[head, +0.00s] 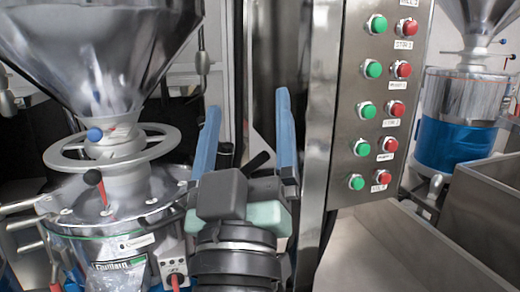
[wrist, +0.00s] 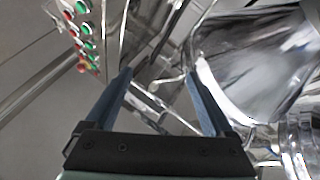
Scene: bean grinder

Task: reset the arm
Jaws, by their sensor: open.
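My gripper (head: 245,135) has two blue fingers, which point up in the head view, spread apart with nothing between them. It stands between the metal hopper grinder on the left and the button panel on the right, touching neither as far as I can see. In the wrist view my gripper (wrist: 158,98) also shows its fingers apart and empty. Part of my arm below the gripper is visible; the rest of it is out of view.
A grinder with a steel hopper (head: 105,50) and handwheel (head: 60,155) stands close on the left. The panel (head: 345,110) carries green and red buttons. A second machine with a blue band (head: 450,145) stands far right. Steel trays (head: 385,250) fill the lower right.

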